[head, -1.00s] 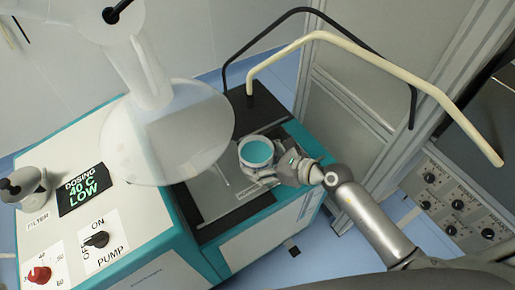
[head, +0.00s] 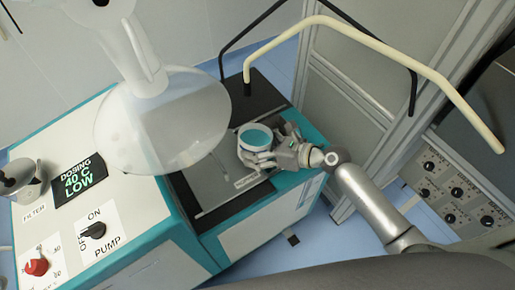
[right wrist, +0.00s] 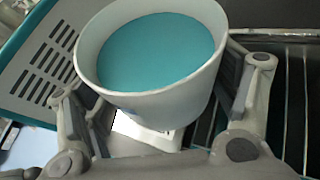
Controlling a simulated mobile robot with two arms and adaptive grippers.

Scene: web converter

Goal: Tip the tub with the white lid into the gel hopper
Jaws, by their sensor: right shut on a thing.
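A white tub (head: 254,138) is open at the top and shows a teal surface inside its rim. It is upright, near the black-topped end of the machine. My right gripper (head: 262,157) is shut on the tub. In the right wrist view the tub (right wrist: 150,85) sits between the two grey fingers. No white lid shows on it. My left gripper is not in view.
The white and teal machine has a display (head: 80,178) and a pump knob (head: 94,230). A cream rail (head: 390,62) and a black rail (head: 340,20) arch behind my right arm. A grey knob panel (head: 452,190) stands at the right.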

